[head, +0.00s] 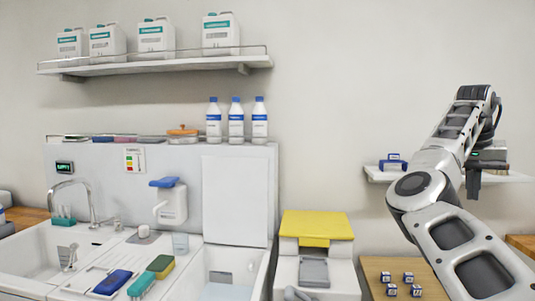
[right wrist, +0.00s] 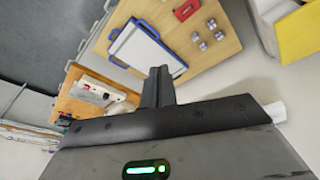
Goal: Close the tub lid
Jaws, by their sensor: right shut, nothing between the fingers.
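The tub (head: 234,278) is the white basin at the right end of the sink unit, at the bottom of the head view. A flat white panel, which looks like its lid (head: 238,200), stands upright behind the basin, so the tub is open. My right gripper (head: 473,182) hangs at the right, in front of the small wall shelf and well apart from the lid. In the right wrist view its fingers (right wrist: 158,86) are together and empty. My left gripper is not in view.
A yellow-topped white unit (head: 316,226) stands right of the tub. A wooden table (head: 374,271) with several small blocks is below my right arm; a clipboard (right wrist: 143,48) lies on it. Bottles (head: 236,120) stand above the lid. A dispenser (head: 171,203) is left of it.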

